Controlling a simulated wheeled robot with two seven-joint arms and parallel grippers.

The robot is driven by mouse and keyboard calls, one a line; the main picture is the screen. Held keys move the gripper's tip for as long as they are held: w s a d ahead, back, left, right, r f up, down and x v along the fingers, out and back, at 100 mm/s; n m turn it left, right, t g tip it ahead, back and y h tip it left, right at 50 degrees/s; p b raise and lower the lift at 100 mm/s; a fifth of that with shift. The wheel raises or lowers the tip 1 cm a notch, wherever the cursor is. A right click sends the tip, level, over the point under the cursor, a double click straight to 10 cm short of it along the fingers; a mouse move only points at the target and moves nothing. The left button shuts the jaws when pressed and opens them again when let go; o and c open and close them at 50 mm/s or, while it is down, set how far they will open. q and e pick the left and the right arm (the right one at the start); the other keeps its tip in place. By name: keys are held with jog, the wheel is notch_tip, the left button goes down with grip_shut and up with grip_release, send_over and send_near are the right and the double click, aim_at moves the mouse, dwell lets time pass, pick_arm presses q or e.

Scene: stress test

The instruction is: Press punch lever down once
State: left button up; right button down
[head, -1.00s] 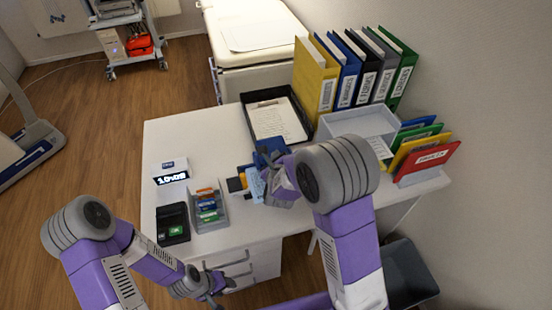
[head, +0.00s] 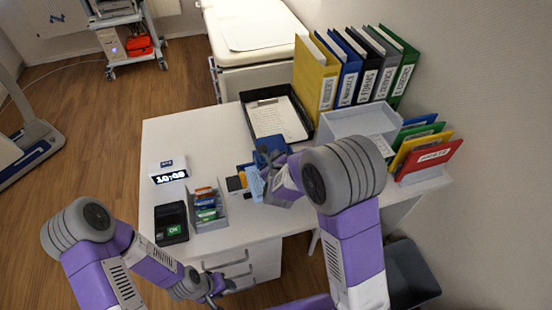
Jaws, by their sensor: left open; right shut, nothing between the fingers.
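A dark blue object (head: 270,147), which looks like the punch, is near the middle of the white desk (head: 205,135), in front of the black tray. My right gripper (head: 266,174) is at its near side, pointing down, shut and empty. The gripper and wrist hide much of the object, so I cannot tell its lever's position or whether the fingers touch it. My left gripper (head: 216,291) is open, low in front of the desk drawers, away from the punch.
A light blue item (head: 254,184) and a small dark item (head: 235,183) lie just left of my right gripper. Left of them are a grey organizer (head: 221,213), a black terminal (head: 170,222) and a clock (head: 170,172). A black tray (head: 247,98), binders (head: 316,85) and a red folder (head: 429,160) stand behind.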

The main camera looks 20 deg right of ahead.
jog(key=shift+f+b, duration=0.3)
jog(key=shift+b, duration=0.15)
dwell(0.6)
jog(key=shift+s+d+f+b, duration=0.1)
jog(key=shift+s+f+b, duration=0.05)
jog(key=shift+f+b, duration=0.45)
dwell(0.9)
jog(key=shift+r, duration=0.65)
jog(key=shift+w+r, duration=0.1)
jog(key=shift+w, duration=0.1)
jog(key=shift+r, duration=0.15)
jog(key=r+p, duration=0.1)
jog(key=s+r+p, duration=0.1)
jog(key=r, duration=0.1)
jog(key=r+p, duration=0.1)
jog(key=shift+s+r, duration=0.3)
jog(key=shift+s, duration=0.05)
dwell(0.5)
